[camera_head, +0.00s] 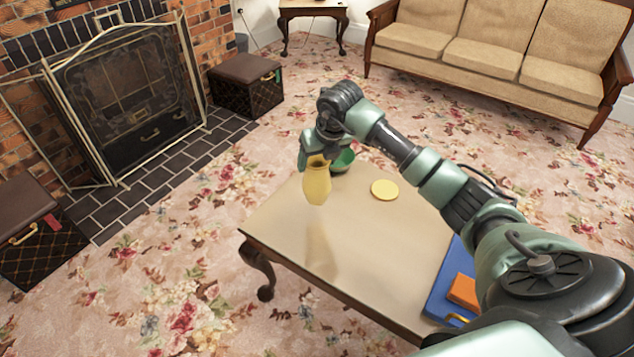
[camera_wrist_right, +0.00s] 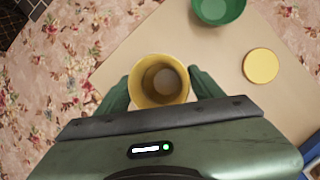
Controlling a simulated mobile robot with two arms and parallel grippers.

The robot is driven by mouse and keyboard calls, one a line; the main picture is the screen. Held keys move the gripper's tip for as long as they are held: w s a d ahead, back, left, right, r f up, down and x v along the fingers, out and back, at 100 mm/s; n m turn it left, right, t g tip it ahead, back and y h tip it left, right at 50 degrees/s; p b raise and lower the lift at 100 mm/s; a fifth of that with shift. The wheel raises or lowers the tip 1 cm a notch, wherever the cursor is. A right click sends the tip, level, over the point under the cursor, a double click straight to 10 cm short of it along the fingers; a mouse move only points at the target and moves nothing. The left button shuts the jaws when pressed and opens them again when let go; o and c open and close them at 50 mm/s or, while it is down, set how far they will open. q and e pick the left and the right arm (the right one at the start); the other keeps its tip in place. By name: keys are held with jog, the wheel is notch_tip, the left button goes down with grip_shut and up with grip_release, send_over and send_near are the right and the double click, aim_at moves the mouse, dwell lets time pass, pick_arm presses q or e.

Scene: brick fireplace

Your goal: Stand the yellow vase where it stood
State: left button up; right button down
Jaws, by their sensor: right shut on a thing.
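The yellow vase (camera_head: 317,182) is upright in my right gripper (camera_head: 316,160), above the far left part of the coffee table (camera_head: 310,235). A soft reflection shows on the tabletop below it. I cannot tell for sure whether its base touches the table. In the right wrist view the vase (camera_wrist_right: 158,82) is seen from above into its open mouth, with green fingers of the right gripper (camera_wrist_right: 160,90) on both sides of it. My left gripper is not in view.
A green bowl (camera_head: 343,160) and a round yellow disc (camera_head: 384,190) are on the table behind and right of the vase. A blue item (camera_head: 440,290) with an orange block (camera_head: 463,291) lies at the right end. The table's front middle is clear.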

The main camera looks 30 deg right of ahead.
notch_tip(320, 180, down, 6)
jog(key=shift+b, duration=0.4)
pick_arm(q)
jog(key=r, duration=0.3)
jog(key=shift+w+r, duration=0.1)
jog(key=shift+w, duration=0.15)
pick_arm(e)
jog(key=shift+f, duration=0.25)
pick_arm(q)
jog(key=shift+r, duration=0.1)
pick_arm(e)
jog(key=shift+f, duration=0.1)
jog(key=shift+c, duration=1.2)
grip_release()
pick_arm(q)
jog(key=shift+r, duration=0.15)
pick_arm(e)
jog(key=shift+s+r, duration=0.1)
jog(key=shift+r, duration=0.3)
jog(key=p+v, duration=0.1)
jog(key=v, duration=1)
jog(key=shift+s+r+p, duration=0.1)
jog(key=shift+r+p, duration=0.1)
jog(key=shift+p, duration=0.2)
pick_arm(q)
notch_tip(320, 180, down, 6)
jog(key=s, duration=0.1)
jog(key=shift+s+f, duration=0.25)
